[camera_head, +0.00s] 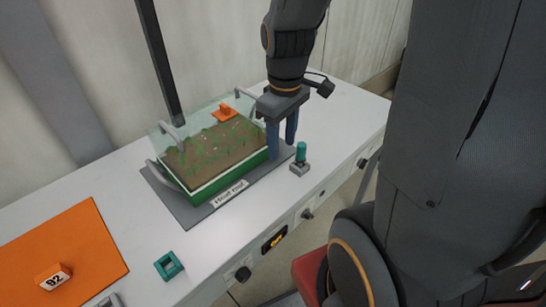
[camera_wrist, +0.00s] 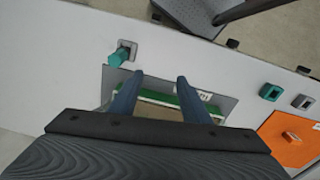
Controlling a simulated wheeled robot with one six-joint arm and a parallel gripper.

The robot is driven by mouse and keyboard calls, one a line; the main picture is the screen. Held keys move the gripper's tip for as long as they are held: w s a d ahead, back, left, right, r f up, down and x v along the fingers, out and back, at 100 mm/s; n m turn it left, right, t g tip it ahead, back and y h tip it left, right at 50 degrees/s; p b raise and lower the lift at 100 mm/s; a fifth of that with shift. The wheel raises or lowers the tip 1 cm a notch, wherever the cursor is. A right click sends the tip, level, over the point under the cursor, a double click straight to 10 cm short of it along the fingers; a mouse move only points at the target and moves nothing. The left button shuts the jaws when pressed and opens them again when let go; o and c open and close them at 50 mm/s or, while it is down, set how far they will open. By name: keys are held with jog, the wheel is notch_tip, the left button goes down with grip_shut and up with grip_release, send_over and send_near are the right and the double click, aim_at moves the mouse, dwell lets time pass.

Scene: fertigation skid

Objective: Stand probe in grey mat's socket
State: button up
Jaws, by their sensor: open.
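The teal probe (camera_head: 301,151) stands upright in a small grey socket block (camera_head: 300,169) at the right end of the grey mat (camera_head: 207,213). The probe also shows in the wrist view (camera_wrist: 118,59), with the grey block around its base. My gripper (camera_head: 282,150) points down just left of the probe, beside the right end of the planter tray, with its fingers apart and nothing between them. In the wrist view my open gripper (camera_wrist: 160,76) has the probe outside its left finger. How deep the probe sits in the block is hidden.
A clear-walled planter tray (camera_head: 215,155) with soil and green rim stands on the grey mat. A teal square socket (camera_head: 168,265) sits near the front edge. The bench behind the probe is clear.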

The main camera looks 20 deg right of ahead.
jog(key=s+a+f+m, duration=0.1)
jog(key=s+a+m, duration=0.2)
jog(key=a+m, duration=0.1)
jog(key=shift+s+a+f+m, duration=0.3)
jog(key=shift+s+a+m, duration=0.05)
jog(key=shift+m, duration=0.35)
dwell(0.9)
